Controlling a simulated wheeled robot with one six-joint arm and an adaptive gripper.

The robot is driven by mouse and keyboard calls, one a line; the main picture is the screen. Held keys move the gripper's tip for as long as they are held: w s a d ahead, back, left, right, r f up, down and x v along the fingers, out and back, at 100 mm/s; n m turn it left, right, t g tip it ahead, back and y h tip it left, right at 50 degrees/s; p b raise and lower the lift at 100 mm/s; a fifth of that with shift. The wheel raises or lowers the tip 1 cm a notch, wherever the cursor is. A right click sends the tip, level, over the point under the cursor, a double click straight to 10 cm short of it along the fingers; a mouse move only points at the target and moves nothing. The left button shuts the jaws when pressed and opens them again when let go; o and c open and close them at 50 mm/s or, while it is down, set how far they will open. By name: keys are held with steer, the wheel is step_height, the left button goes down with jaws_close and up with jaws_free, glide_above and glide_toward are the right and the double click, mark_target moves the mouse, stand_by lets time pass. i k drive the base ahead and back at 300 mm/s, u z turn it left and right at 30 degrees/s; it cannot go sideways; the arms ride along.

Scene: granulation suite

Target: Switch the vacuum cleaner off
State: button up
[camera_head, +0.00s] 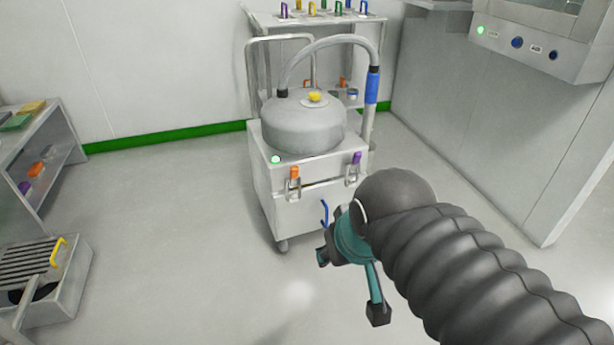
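The vacuum cleaner (270,195) stands in the middle, a pale box on castors with a grey domed top. A yellow knob (314,97) sits on top of the dome. A green light (275,160) glows at the box's front left corner. An orange latch (294,175) and a purple latch (356,159) are on the front, with a blue handle (324,212) lower down. My gripper (350,286) is in front of and below the box's right side in the picture, apart from the knob. Its dark-tipped teal fingers are spread, with nothing seen between them. My arm hides part of the floor.
A hose with a blue grip (373,86) arches from the dome to the right. A shelf rack (262,20) stands behind. A wall cabinet with a control panel (540,42) is at upper right. A shelf (60,135) and a low slatted box (70,285) are left. Floor front left of the vacuum is clear.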

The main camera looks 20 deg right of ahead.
mark_target(313, 96)
steer(key=z, duration=0.75)
steer(key=i, duration=1.6)
steer(key=u, duration=0.75)
